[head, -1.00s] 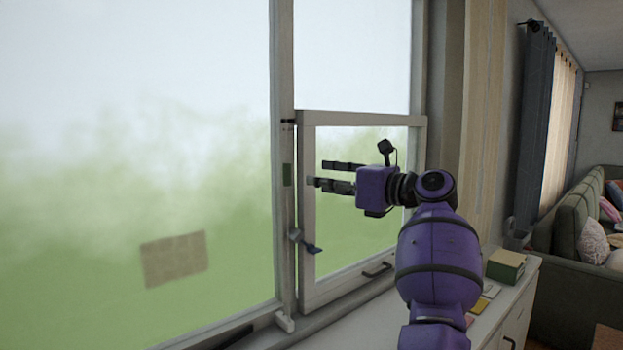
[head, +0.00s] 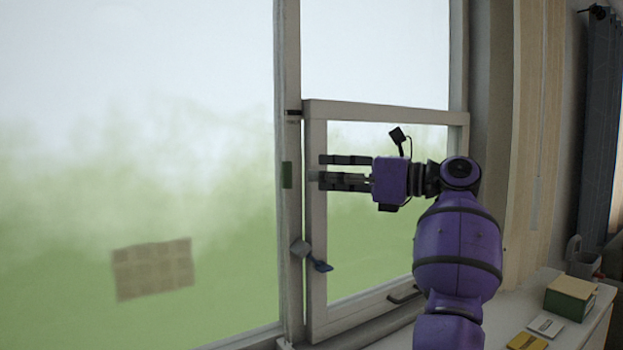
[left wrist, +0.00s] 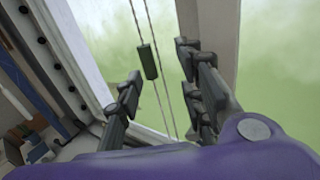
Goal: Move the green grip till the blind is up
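The green grip (head: 287,175) is a small dark green block in front of the window post in the head view. In the left wrist view the grip (left wrist: 148,60) sits on one of two thin cords. My left gripper (head: 322,170) is open, with its fingertips to the right of the grip and pointing left at about its height. In the left wrist view the fingers of this gripper (left wrist: 160,63) are spread, and the grip appears between them, apart from both. The blind itself is not clearly visible. My right gripper is not in view.
A hinged window sash (head: 316,235) with a blue-grey handle (head: 320,265) lies behind and below my gripper. A white cabinet top (head: 490,325) at lower right holds a green box (head: 570,297) and small cards. A dark curtain (head: 600,120) hangs at far right.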

